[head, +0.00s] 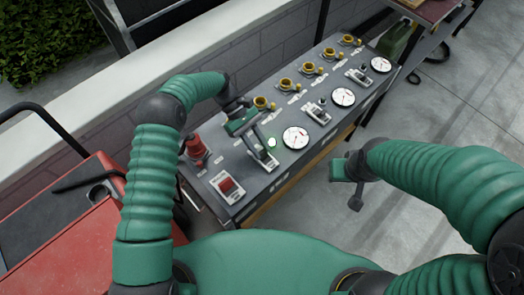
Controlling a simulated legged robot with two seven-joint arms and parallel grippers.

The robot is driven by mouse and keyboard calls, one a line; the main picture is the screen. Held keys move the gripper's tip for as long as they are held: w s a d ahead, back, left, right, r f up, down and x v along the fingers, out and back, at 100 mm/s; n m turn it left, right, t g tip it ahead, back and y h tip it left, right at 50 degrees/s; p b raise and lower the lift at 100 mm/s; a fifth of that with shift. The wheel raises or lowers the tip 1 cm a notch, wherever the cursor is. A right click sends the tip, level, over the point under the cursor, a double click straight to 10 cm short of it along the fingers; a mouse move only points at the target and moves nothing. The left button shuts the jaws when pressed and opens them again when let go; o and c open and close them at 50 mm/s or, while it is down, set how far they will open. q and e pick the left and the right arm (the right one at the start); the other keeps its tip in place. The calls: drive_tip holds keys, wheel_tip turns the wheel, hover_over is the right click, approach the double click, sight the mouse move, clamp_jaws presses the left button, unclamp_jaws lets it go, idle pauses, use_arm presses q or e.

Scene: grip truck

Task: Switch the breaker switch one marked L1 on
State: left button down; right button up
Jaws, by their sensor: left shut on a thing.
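A dark grey control panel (244,186) lies in front of me with breaker switches along its near side. My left gripper (262,148) is over the nearest breaker switch (268,163), shut on its lever. The gripper hides most of that lever, so its position is unclear. Two more breaker switches, the middle one (318,112) and the far one (360,76), stand further along the row. The labels are too small to read, so I cannot tell which is marked L1. My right gripper (348,184) is away from the panel, over the floor; its opening is unclear.
White round gauges (296,137) sit between the switches. Yellow-ringed sockets (262,102) line the back edge. A red knob (195,147) and a red rocker switch (227,186) are at the near left. A grey wall (232,62) runs behind. The floor (455,105) at right is mostly clear.

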use_arm(q)
drive_tip(key=shift+w+a+f+g+h+b, duration=0.3)
drive_tip(key=shift+f+g+h+b, duration=0.15)
drive_tip(key=shift+b, duration=0.6)
drive_tip(key=shift+r, duration=0.1)
drive_tip(key=c, duration=1.4)
unclamp_jaws()
drive_tip(key=shift+o, duration=1.4)
drive_tip(key=shift+w, duration=0.1)
drive_tip(key=shift+r, duration=0.1)
